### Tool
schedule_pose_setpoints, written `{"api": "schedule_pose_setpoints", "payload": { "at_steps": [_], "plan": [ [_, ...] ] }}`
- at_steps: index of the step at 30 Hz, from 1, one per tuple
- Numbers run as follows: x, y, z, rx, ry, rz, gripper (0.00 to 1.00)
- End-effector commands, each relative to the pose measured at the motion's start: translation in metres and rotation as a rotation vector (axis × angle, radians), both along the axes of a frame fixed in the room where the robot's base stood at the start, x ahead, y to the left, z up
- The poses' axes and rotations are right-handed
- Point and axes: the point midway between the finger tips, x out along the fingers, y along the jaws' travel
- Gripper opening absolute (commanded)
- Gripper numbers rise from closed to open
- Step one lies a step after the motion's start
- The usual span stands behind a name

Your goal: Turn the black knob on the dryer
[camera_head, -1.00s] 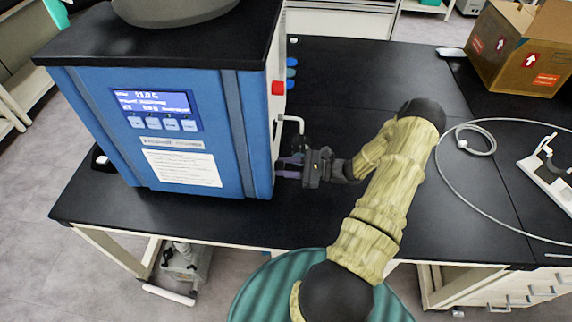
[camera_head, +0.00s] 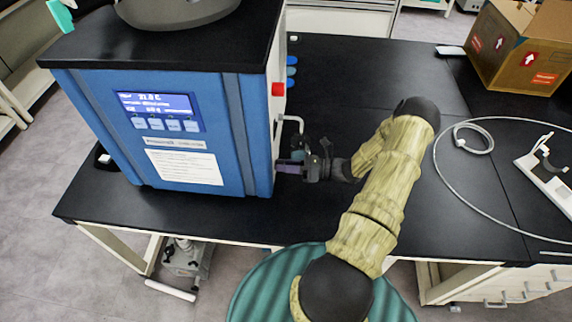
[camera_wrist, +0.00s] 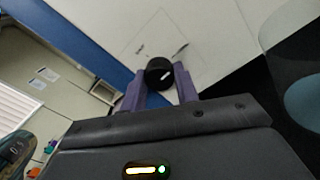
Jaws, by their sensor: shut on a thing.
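The blue dryer (camera_head: 150,120) with a black top stands at the left of the bench. Its light right side panel (camera_wrist: 170,25) fills much of the wrist view. The black knob (camera_wrist: 160,72) sits on that panel, with a light mark on its face. My gripper (camera_wrist: 160,90) is at the panel, its two purple fingers on either side of the knob and shut on it. In the head view my gripper (camera_head: 288,167) reaches the lower right side of the dryer, and the knob is hidden there.
A red button (camera_head: 278,89) and a pale bent pipe (camera_head: 293,121) are on the dryer's right side, above my gripper. A cardboard box (camera_head: 522,45) and a looped white cable (camera_head: 465,135) lie to the right.

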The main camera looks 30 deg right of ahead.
Motion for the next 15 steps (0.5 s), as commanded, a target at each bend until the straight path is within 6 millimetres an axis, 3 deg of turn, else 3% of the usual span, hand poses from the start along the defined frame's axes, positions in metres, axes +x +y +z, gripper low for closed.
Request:
{"api": "schedule_pose_setpoints", "payload": {
  "at_steps": [14, 15],
  "plan": [
    [0.0016, -0.0012, 0.0008, 0.012, 0.016, -0.005, 0.08],
    [0.0017, -0.001, 0.0008, 0.012, 0.016, -0.004, 0.34]
  ]
}}
